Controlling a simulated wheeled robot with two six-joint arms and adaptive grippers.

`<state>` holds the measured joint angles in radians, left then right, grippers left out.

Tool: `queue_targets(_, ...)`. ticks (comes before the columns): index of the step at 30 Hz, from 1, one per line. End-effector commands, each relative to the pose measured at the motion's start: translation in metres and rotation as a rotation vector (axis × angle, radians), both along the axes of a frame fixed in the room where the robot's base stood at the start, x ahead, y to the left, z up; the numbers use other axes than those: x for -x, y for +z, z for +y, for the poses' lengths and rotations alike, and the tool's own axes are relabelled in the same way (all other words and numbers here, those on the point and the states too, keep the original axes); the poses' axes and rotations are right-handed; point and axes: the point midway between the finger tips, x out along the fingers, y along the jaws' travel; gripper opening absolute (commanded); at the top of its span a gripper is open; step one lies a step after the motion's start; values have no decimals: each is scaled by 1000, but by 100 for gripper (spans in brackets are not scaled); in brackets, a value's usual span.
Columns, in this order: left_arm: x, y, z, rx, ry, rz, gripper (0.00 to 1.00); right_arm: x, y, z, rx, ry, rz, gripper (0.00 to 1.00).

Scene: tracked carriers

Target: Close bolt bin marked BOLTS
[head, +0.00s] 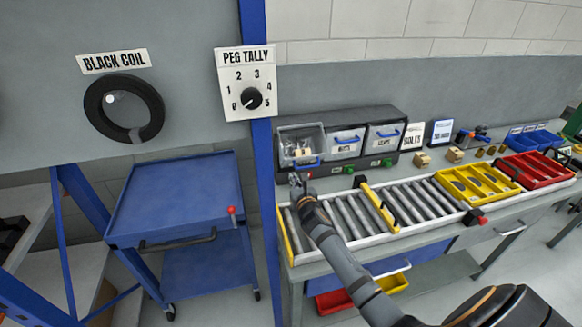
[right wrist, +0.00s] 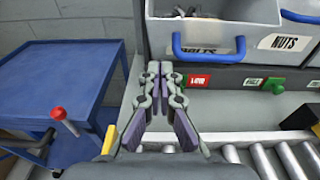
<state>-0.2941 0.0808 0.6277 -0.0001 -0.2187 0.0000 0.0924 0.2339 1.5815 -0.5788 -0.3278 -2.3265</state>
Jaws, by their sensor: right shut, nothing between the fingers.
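The bolt bin (head: 302,146) is a clear grey drawer at the left end of a dark cabinet. It is pulled out, and grey metal parts show inside. In the right wrist view, the bolt bin (right wrist: 222,28) has a blue handle (right wrist: 208,54) that partly covers its label; the letters look like BOLTS. My right gripper (head: 297,180) is shut and empty, just below and in front of the bin. In the right wrist view, the right gripper (right wrist: 160,68) points at the cabinet, left of and below the handle, apart from it. My left gripper is not in view.
The NUTS bin (right wrist: 290,40) and another shut bin (head: 384,137) stand to the right. A roller conveyor (head: 350,217) lies under my right arm, with a yellow stop bar (head: 377,206) across it. A blue cart (head: 175,195) and a blue post (head: 262,150) are left.

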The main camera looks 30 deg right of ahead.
Motion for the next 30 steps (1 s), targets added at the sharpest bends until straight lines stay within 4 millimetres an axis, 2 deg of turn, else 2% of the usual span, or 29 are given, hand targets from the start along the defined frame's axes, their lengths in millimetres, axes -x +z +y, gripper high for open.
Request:
queue_targets(1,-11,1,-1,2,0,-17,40,-10,0,-2,-1,-1,0,0)
queue_targets(4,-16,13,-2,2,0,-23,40,-22,15,-5,-1,0,-1,0)
queue_targets(9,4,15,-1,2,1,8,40,-35,22,-8,0,1,1,0)
queue_targets(12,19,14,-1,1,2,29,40,-37,24,-9,0,1,1,0)
queue_targets(15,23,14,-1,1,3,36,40,-38,23,-9,0,1,1,0)
queue_targets(26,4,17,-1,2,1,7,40,-38,25,-9,0,1,1,0)
queue_targets(30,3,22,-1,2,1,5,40,-39,29,-9,0,0,1,0)
